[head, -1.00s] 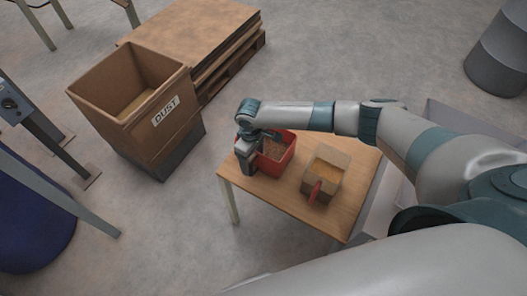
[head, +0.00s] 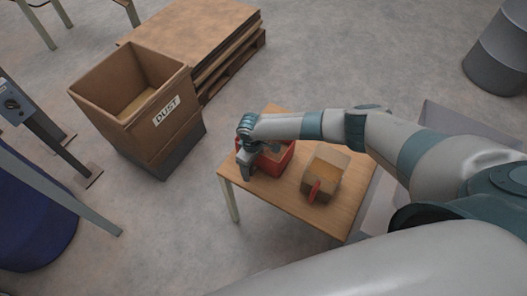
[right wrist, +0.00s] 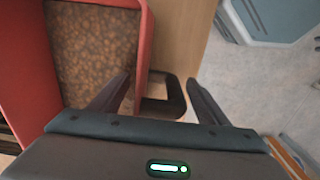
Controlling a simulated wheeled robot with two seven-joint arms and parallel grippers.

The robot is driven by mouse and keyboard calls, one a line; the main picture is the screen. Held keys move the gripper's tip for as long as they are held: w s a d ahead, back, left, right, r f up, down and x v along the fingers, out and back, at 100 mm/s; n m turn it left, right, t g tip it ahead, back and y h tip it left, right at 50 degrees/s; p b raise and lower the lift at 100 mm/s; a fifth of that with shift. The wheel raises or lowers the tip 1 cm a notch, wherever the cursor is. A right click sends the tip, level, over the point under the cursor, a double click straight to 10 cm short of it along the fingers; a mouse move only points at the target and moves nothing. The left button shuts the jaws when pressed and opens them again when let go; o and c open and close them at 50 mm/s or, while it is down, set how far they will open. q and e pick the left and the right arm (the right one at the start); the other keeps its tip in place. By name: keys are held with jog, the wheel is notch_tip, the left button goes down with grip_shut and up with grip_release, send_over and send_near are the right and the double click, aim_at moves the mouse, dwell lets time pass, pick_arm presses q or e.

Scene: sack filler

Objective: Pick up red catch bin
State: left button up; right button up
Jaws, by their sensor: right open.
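The red catch bin (head: 279,166) stands on the small wooden table (head: 338,222), partly hidden by my right forearm and gripper. In the right wrist view the bin (right wrist: 145,50) is at the left, with brown granular material inside. A dark loop handle (right wrist: 178,102) sits beside its right wall. My right gripper (right wrist: 157,82) is open, with one finger on each side of the handle, and nothing is clamped. In the head view my right gripper (head: 246,165) is at the bin's left side. My left gripper is not in view.
A tan box (head: 338,158) with yellowish contents and a red handle stands on the table, right of the bin. A large cardboard box marked DUST (head: 130,90) stands on the floor at left, by a pallet stack (head: 205,40). A grey drum (head: 500,55) is at top right.

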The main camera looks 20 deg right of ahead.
dwell(0.3)
jog(key=c, duration=1.6)
jog(key=shift+r+b, duration=0.95)
jog(key=shift+r, duration=4.1)
